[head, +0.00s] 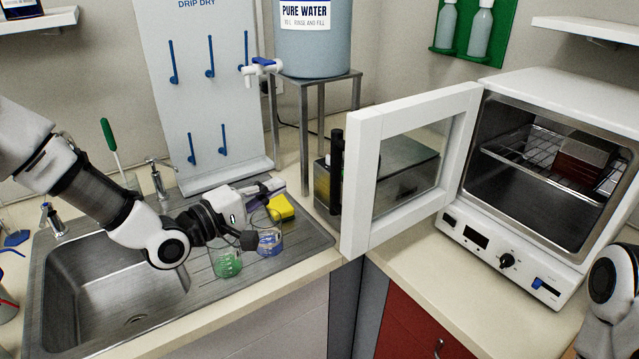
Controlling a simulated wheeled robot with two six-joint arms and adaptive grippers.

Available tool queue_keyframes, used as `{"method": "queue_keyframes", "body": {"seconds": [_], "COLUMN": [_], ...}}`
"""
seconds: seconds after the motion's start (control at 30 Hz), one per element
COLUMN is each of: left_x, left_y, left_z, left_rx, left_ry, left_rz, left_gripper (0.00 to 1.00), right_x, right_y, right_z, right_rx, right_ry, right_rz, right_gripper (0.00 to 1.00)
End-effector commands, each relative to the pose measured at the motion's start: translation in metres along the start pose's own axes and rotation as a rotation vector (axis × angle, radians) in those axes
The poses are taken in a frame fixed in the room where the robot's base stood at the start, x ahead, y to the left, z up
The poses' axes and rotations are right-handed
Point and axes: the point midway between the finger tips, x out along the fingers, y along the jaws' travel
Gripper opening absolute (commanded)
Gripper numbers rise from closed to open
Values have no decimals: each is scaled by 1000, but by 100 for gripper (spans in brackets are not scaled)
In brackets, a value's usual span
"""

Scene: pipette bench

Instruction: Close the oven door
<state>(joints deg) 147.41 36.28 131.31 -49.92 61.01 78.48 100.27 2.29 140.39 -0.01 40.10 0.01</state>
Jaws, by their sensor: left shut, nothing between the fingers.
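The white oven (545,160) stands on the right bench. Its white-framed glass door (358,205) is wide open, swung out to the left from the left side of the oven. A black vertical handle (336,170) is on the outer face near the door's free edge. My left gripper (276,188) is shut and empty over the sink's drainboard, to the left of the door and apart from the handle. Part of my right arm shows at the right edge; its gripper is out of view.
Beakers with green (227,262) and blue (270,243) liquid and a yellow sponge (281,208) sit by my left gripper. A water tank (315,50) stands on a metal stand behind.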

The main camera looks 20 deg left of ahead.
Motion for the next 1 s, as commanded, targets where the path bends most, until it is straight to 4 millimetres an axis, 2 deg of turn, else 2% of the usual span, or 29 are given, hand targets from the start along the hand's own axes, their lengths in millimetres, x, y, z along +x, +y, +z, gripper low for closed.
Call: {"method": "queue_keyframes", "body": {"seconds": [0.17,0.5,0.7,1.0], "left_x": [25,100,86,83], "left_y": [-1,0,-1,-3], "left_z": [2,3,33,39], "left_rx": [9,7,2,3], "left_ry": [-5,-5,-3,0], "left_rz": [-9,-8,-9,-7], "left_gripper": [0,0,0,0], "right_x": [-6,-24,-34,-34], "right_y": [0,0,0,0], "right_z": [0,0,0,0], "right_rx": [0,0,0,0], "right_ry": [0,0,1,0], "right_rz": [0,0,0,0], "right_gripper": [100,100,100,100]}}
